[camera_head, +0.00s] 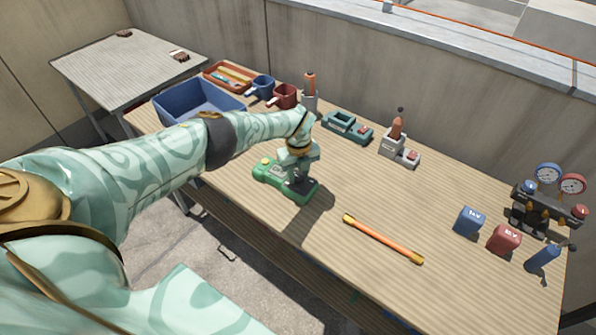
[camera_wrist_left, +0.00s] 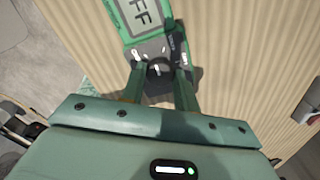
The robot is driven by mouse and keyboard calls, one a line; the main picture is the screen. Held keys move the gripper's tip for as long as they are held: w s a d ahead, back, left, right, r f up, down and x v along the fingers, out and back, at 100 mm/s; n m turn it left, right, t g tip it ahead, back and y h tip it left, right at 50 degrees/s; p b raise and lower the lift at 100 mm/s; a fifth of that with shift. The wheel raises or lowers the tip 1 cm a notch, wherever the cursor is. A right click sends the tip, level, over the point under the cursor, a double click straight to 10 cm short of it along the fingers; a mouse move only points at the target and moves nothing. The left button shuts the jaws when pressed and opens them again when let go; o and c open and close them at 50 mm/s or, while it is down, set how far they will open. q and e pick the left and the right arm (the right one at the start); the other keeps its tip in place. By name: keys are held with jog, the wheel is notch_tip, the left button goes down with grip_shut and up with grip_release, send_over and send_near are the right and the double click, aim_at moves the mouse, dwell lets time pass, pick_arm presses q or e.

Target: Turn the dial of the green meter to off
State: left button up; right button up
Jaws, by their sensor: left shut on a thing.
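The green meter (camera_head: 270,176) lies on the wooden table (camera_head: 345,200), in front of my left arm. My left gripper (camera_head: 299,180) points down over the dark dial face at the meter's right end. In the left wrist view the meter (camera_wrist_left: 120,20) shows a display with large letters, of which "FF" can be read. There my left gripper (camera_wrist_left: 160,72) has its two fingers on either side of the dark round dial (camera_wrist_left: 159,68), shut on it. The dial's pointer is mostly hidden between the fingers. My right gripper is not in view.
An orange rod with yellow ends (camera_head: 382,239) lies right of the meter. A blue bin (camera_head: 198,101), a red tray (camera_head: 228,77), mugs and chargers stand along the back. Blue and red blocks and a gauge manifold (camera_head: 548,205) stand at the right. Table around the meter's front is clear.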

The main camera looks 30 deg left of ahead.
aim_at(299, 177)
pick_arm(q)
jog(key=n, duration=0.2)
jog(key=shift+n, duration=0.4)
jog(key=shift+n+p, duration=0.5)
jog(key=shift+n, duration=1.1)
jog(key=o, duration=1)
jog(key=shift+r, duration=0.1)
notch_tip(299, 177, up, 16)
jog(key=p, duration=1.2)
jog(key=shift+r, duration=0.1)
